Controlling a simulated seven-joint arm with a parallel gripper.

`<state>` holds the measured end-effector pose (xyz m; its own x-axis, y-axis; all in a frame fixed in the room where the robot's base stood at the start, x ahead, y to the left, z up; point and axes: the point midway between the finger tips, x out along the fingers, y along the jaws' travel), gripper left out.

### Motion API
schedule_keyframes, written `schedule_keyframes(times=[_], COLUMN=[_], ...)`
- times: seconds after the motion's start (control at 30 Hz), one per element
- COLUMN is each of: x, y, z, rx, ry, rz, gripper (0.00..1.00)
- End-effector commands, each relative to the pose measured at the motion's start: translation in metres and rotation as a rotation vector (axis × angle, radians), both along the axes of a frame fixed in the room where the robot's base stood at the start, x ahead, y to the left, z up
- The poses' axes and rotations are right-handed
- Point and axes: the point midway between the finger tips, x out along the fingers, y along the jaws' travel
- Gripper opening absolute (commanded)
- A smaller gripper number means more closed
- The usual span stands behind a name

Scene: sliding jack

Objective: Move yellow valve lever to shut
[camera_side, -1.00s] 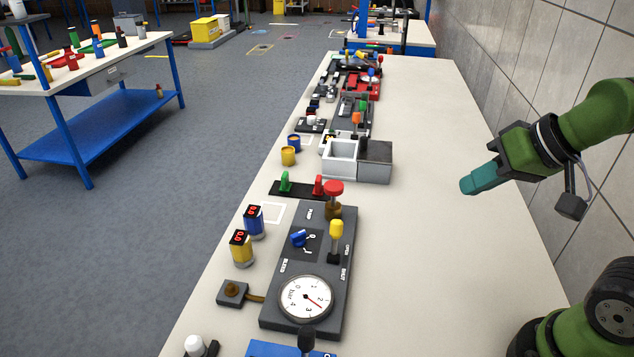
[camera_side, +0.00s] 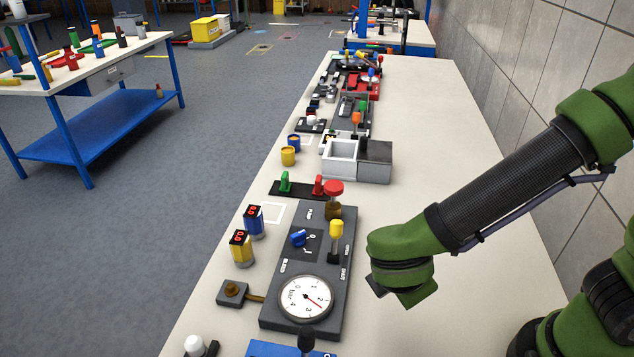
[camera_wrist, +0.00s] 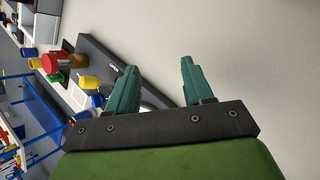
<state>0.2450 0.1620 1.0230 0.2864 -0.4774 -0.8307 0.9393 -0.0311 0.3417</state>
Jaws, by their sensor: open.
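The yellow valve lever (camera_side: 336,230) stands upright on the dark grey panel (camera_side: 298,214), near the OPEN label; the SHUT label is nearer the camera along the same edge. In the wrist view the yellow lever (camera_wrist: 88,82) shows left of the left finger, its lower part hard to make out. My gripper (camera_wrist: 156,69) is open, with two teal fingers apart and nothing between them. In the side view my wrist is right of the panel, and the fingers are hidden.
The panel also carries a red knob (camera_side: 333,188), a blue knob (camera_side: 298,238) and a round gauge (camera_side: 304,299). Yellow (camera_side: 240,248) and blue (camera_side: 253,221) display cylinders stand left of it. A grey box (camera_side: 357,160) stands behind. The bench to the right is clear.

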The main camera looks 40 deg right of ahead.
Motion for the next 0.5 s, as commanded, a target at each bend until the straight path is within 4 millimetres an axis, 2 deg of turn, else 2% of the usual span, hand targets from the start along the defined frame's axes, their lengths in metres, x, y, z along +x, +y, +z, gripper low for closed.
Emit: schedule_keyframes(times=[0.03,0.1,0.2,0.3,0.4,0.5], x=[0.004,0.014,0.029,0.046,0.055,0.057], y=[0.017,0.037,0.061,0.073,0.077,0.073], z=[-0.008,-0.01,-0.007,0.007,0.022,0.023], rx=[-0.139,-0.311,-0.513,-0.65,-0.732,-0.76], ry=[0.009,-0.001,-0.025,-0.053,-0.065,-0.043], rz=[0.181,0.393,0.609,0.719,0.77,0.784], gripper=[0.51,0.51,0.51,0.51,0.51,0.51])
